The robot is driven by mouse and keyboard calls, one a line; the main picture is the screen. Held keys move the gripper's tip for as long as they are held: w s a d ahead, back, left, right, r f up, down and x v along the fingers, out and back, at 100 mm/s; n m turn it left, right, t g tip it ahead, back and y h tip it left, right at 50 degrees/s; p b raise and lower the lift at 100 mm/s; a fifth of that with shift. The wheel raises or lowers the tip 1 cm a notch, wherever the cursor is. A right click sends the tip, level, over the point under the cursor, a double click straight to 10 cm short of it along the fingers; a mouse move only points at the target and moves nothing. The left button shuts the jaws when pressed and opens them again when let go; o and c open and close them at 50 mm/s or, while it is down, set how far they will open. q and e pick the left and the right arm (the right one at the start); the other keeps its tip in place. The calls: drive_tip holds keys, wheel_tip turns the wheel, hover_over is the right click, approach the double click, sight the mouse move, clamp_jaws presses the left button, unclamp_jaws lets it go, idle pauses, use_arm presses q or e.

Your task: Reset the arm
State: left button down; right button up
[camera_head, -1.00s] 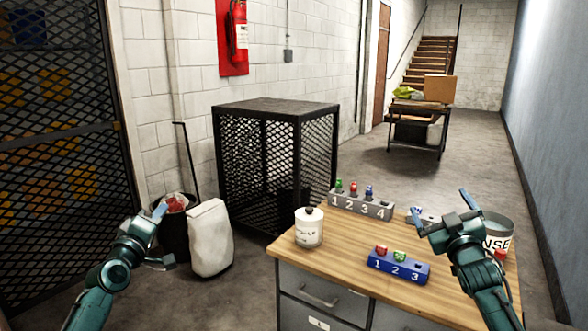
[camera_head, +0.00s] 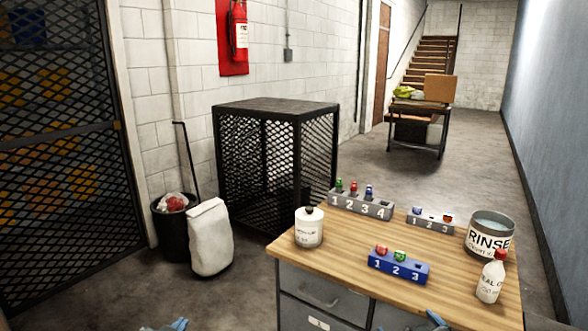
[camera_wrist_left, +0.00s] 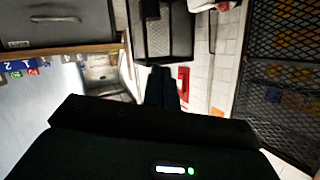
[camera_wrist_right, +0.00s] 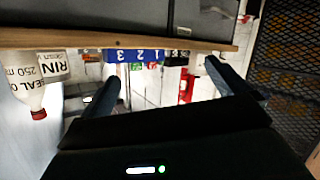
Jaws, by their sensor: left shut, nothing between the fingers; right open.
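My left gripper (camera_head: 172,326) shows only as a tip at the bottom edge of the head view. In the left wrist view its fingers (camera_wrist_left: 160,76) are together with nothing between them. My right gripper (camera_head: 434,321) also barely shows at the bottom edge, in front of the workbench. In the right wrist view its fingers (camera_wrist_right: 163,74) are spread apart and empty. Most of both arms is out of the head view. Neither gripper is seen touching anything.
The workbench (camera_head: 345,250) carries a blue numbered block (camera_head: 399,266), two grey numbered blocks, a white bottle (camera_head: 309,228), a RINSE tub (camera_head: 489,236) and a red-capped bottle (camera_head: 490,279). A mesh cage (camera_head: 275,160), bin (camera_head: 173,228) and white bag (camera_head: 210,238) stand left.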

use_arm(q)
drive_tip(key=s+d+f+g+h, duration=0.1)
drive_tip(key=s+d+f, duration=0.2)
drive_tip(key=s, duration=0.5)
drive_tip(key=s+d+f+g, duration=0.1)
drive_tip(key=s+d+f, duration=0.2)
drive_tip(key=s, duration=0.6)
drive_tip(key=s+d+f+n+g+h, duration=0.1)
drive_tip(key=s+d+f, duration=0.2)
drive_tip(key=s, duration=0.6)
drive_tip(key=shift+s+d+g+h, duration=0.15)
drive_tip(key=shift+d+g+h, duration=0.2)
drive_tip(key=shift+d, duration=0.75)
use_arm(e)
drive_tip(key=s+a+f+g+y, duration=0.1)
drive_tip(key=s+a+f, duration=0.2)
drive_tip(key=s, duration=0.5)
drive_tip(key=s+a+f+g, duration=0.1)
drive_tip(key=s+a+f, duration=0.2)
drive_tip(key=s, duration=0.6)
drive_tip(key=s+a+f+g+y, duration=0.1)
drive_tip(key=s+a+f, duration=0.1)
drive_tip(key=s+a, duration=0.3)
drive_tip(key=s, duration=0.4)
drive_tip(key=shift+s+f+m+g+y, duration=0.15)
drive_tip(key=shift+f+m+g+y, duration=0.15)
drive_tip(key=shift+f+m+g, duration=0.1)
drive_tip(key=shift+a, duration=0.1)
